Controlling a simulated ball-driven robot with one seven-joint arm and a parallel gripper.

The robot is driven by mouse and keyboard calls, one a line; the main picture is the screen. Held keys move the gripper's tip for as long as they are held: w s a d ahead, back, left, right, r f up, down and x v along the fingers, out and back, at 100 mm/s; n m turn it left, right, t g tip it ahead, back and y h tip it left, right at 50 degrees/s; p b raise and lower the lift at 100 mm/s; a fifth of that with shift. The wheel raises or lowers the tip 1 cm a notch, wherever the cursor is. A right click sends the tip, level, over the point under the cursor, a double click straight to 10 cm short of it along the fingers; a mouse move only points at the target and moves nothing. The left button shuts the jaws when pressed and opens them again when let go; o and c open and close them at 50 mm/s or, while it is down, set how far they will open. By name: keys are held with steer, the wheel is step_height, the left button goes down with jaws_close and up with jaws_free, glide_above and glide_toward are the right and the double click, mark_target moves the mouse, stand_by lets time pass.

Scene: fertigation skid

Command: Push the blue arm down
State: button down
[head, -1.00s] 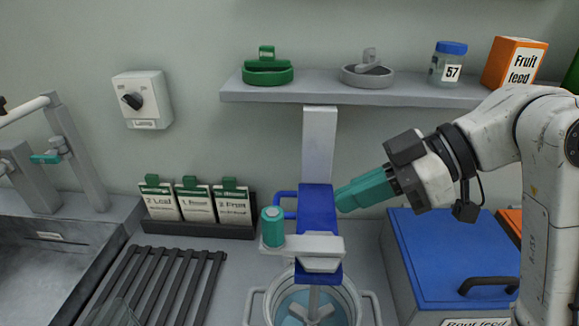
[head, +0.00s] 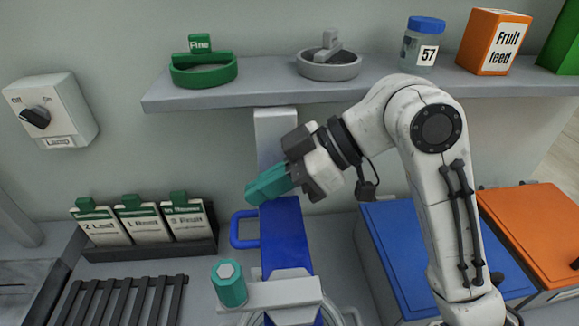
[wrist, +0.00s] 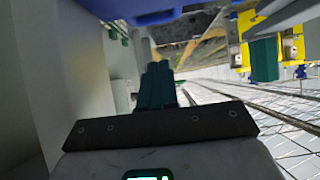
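The blue arm (head: 284,236) of the mixer runs from the grey column (head: 274,135) toward me, above a metal pot. A blue loop handle (head: 243,229) sticks out on its left side. A grey bracket (head: 285,292) with a teal knob (head: 229,285) is at its near end. My gripper (head: 252,195) has its teal fingers together with nothing seen between them. It is at the arm's far end, just above the loop handle in the picture; I cannot tell whether it touches. The wrist view shows the closed fingers (wrist: 157,84) and a blue surface (wrist: 135,8) at the top edge.
A shelf (head: 215,97) above holds a green sieve (head: 203,70), a grey dish (head: 328,65), a jar (head: 422,43) and an orange box (head: 493,42). Seed packets (head: 140,223) and a black rack (head: 122,300) are left. A blue-lidded bin (head: 405,255) is right.

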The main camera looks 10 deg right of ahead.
mark_target(247, 215)
steer(key=a+f, duration=0.2)
steer(key=f, duration=0.1)
steer(key=a+f, duration=0.1)
steer(key=f, duration=0.1)
steer(key=shift+f, duration=0.2)
